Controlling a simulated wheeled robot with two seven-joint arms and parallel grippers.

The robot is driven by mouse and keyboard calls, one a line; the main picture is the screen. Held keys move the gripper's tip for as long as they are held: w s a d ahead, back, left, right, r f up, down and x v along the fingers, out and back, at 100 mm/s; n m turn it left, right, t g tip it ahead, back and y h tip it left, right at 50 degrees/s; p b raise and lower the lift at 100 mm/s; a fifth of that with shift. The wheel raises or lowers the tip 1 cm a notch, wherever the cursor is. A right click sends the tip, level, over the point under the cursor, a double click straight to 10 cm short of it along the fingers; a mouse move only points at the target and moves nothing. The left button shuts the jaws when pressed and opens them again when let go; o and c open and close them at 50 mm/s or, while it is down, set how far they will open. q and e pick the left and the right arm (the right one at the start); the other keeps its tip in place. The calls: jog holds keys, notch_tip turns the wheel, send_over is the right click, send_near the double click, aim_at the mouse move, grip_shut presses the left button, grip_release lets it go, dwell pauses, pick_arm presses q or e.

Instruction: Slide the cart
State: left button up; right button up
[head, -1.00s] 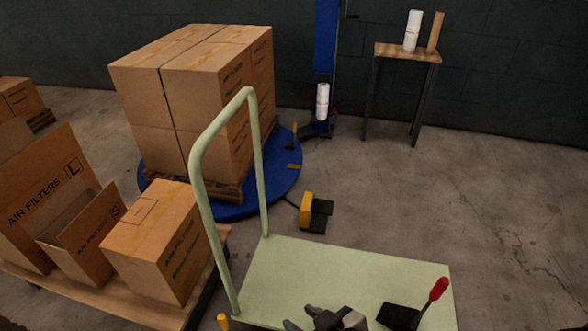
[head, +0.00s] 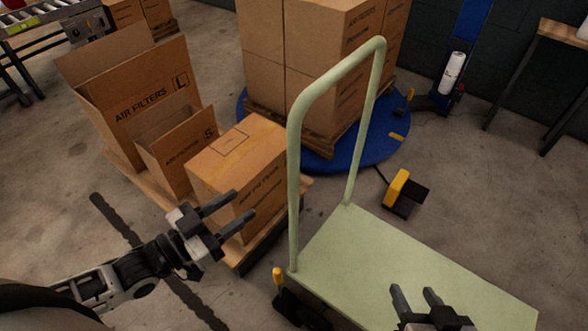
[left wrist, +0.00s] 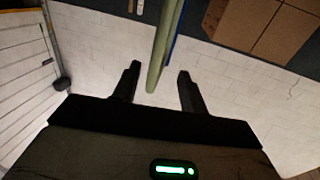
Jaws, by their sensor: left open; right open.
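The cart is a pale green flatbed (head: 410,262) with a tall looped handle (head: 295,170) rising at its left end. My left gripper (head: 240,215) is open and empty, left of the handle and in front of the boxed filters in the head view. In the left wrist view a green bar of the handle (left wrist: 163,50) shows beyond and between the open fingers (left wrist: 157,85), apart from them. My right gripper (head: 418,297) is open over the near part of the cart's deck, and its arm is cut off by the bottom edge.
Cardboard boxes (head: 140,95) stand on a low wooden platform left of the cart. Behind the handle, stacked boxes (head: 265,60) sit on a blue turntable (head: 330,160). A yellow and black pedal (head: 402,190) lies on the floor beside the deck.

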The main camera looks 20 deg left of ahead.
aim_at(289, 172)
pick_arm(q)
jog(key=x, duration=1.5)
jog(key=shift+s+r+b, duration=0.1)
jog(key=shift+b, duration=0.3)
jog(key=shift+c, duration=0.3)
grip_shut()
